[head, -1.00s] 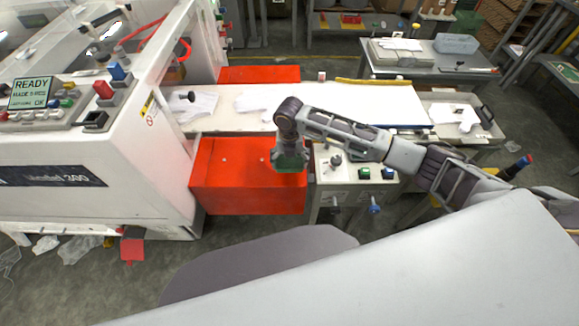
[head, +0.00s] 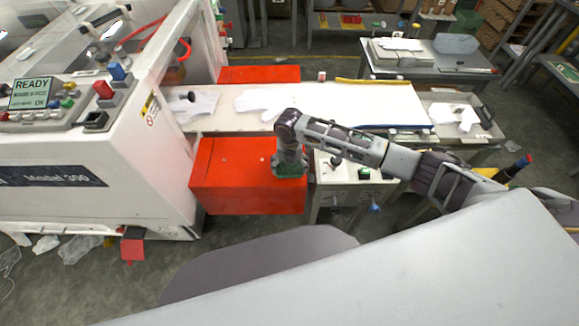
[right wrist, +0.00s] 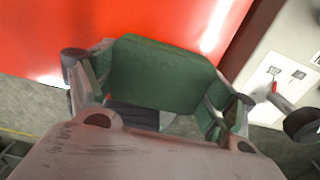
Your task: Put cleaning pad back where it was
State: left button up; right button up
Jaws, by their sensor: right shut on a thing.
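The green cleaning pad (right wrist: 165,75) fills the middle of the right wrist view. My right gripper (right wrist: 160,95) is shut on it, with one finger on either side. In the head view the right gripper (head: 290,165) points down in front of the red box (head: 235,178), at its right end. The pad's green edge (head: 290,174) shows below the gripper there. My left gripper is not in view.
The white glove machine (head: 110,150) stands at left. A conveyor (head: 330,105) with white film gloves runs behind the red box. A small control stand (head: 345,190) is right of the box. A grey table (head: 425,60) stands at the back right.

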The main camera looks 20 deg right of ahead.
aim_at(289, 166)
jog(key=shift+f, duration=0.15)
jog(key=o, duration=0.9)
jog(key=shift+o, duration=0.2)
notch_tip(289, 166, up, 12)
dwell(0.6)
